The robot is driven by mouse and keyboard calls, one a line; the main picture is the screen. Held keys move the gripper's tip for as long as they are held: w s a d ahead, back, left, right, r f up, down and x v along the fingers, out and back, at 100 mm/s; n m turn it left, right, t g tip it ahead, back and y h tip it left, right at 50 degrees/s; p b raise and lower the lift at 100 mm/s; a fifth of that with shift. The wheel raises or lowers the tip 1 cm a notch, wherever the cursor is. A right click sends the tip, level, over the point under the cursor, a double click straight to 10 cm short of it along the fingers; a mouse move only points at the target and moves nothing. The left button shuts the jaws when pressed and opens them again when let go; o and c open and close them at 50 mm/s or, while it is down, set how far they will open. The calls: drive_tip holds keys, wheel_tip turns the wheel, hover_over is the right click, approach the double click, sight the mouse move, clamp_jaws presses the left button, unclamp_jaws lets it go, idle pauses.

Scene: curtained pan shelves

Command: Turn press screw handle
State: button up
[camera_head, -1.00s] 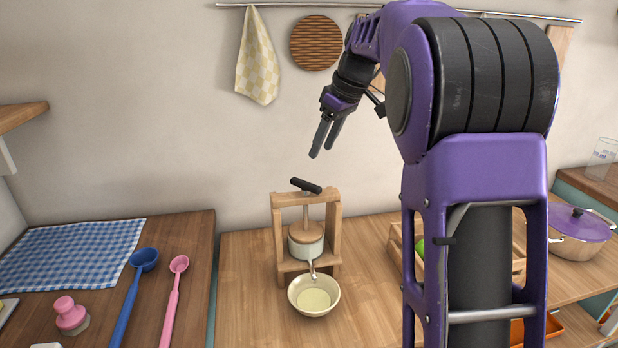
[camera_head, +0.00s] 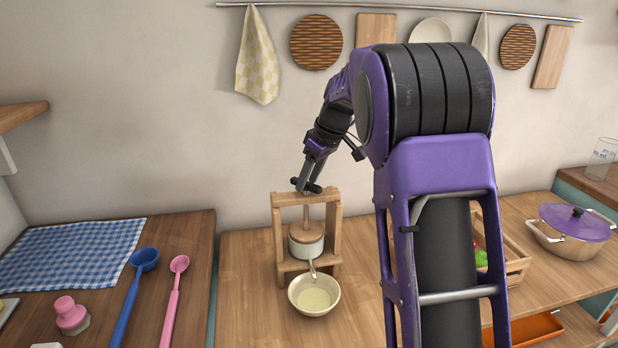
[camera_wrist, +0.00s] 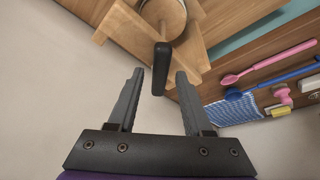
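A wooden press frame (camera_head: 336,232) stands on the counter with a black bar handle (camera_head: 315,188) on top of its screw. Its lidded pot (camera_head: 306,247) sits inside the frame, with a spout over a cream bowl (camera_head: 314,296). My gripper (camera_head: 304,188) is at the handle, pointing down. In the wrist view my gripper (camera_wrist: 158,75) is open, its two fingers apart. The black handle (camera_wrist: 161,68) lies between and just beyond the fingertips, roughly along the fingers' direction. Neither finger visibly touches it.
To the left are a blue ladle (camera_head: 133,290), a pink ladle (camera_head: 173,300) and a pink-handled press (camera_head: 70,315) by a checked cloth (camera_head: 75,252). To the right stand a wooden crate (camera_head: 517,262) and a purple-lidded pot (camera_head: 575,225). The wall is behind.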

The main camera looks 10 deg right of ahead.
clamp_jaws()
drive_tip(key=shift+m, duration=0.3)
drive_tip(key=m+h, duration=0.1)
drive_tip(key=m, duration=0.2)
drive_tip(key=shift+s+a+t, duration=0.1)
drive_tip(key=shift+a+t, duration=0.1)
drive_tip(key=shift+t, duration=0.2)
drive_tip(key=shift+a+m+h, duration=0.15)
drive_tip(key=shift+m+h, duration=0.65)
drive_tip(key=shift+m, duration=1.3)
drive_tip(key=shift+o, duration=0.9)
unclamp_jaws()
drive_tip(key=shift+r, duration=0.15)
